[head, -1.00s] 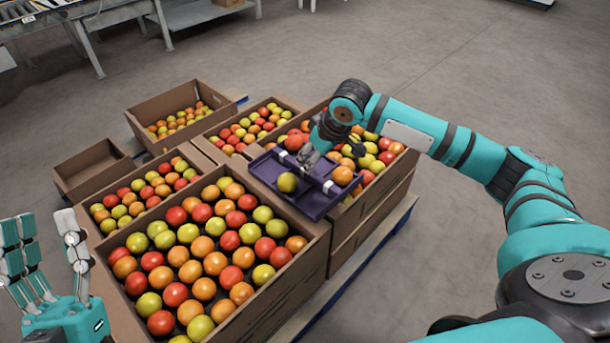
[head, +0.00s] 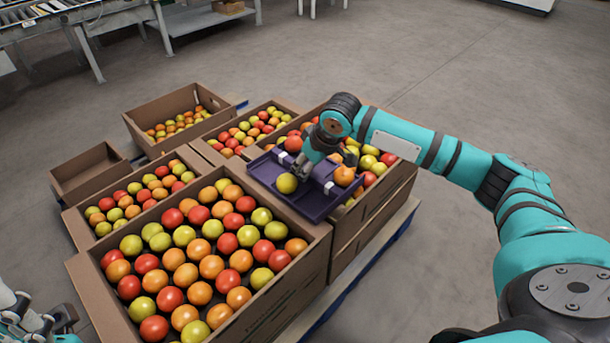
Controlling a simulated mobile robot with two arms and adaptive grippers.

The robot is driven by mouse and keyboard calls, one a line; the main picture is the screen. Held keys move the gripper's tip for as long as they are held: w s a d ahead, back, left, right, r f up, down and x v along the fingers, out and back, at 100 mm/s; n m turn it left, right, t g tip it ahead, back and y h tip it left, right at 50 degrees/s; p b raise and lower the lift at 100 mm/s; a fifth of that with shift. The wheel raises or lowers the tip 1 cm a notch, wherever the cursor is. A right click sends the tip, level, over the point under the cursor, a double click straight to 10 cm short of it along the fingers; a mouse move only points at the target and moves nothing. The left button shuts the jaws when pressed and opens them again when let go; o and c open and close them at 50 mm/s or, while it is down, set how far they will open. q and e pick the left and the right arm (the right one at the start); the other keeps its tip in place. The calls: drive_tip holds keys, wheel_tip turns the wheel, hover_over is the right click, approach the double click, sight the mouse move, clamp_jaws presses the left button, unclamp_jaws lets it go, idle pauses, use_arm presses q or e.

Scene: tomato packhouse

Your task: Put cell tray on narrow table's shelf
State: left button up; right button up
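The cell tray (head: 312,207) is a shallow dark purple tray with a raised bar across its middle. It sits at the inner corner of the full tomato boxes and holds a yellow-green tomato (head: 287,183) and an orange one (head: 344,176). My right gripper (head: 312,168) reaches down over the tray's middle bar. Its fingertips are partly hidden, so I cannot tell whether they are closed on the bar. My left gripper (head: 30,318) shows only in part at the lower left corner, away from the tray. The narrow table cannot be identified with certainty.
Cardboard boxes of tomatoes, such as the large front one (head: 285,285), stand on a blue pallet (head: 340,303). An empty box (head: 92,176) is at left. A grey table with a low shelf (head: 195,17) and a roller conveyor (head: 60,22) are at the back. Floor at right is clear.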

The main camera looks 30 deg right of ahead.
clamp_jaws()
drive_tip(key=shift+r, duration=0.1)
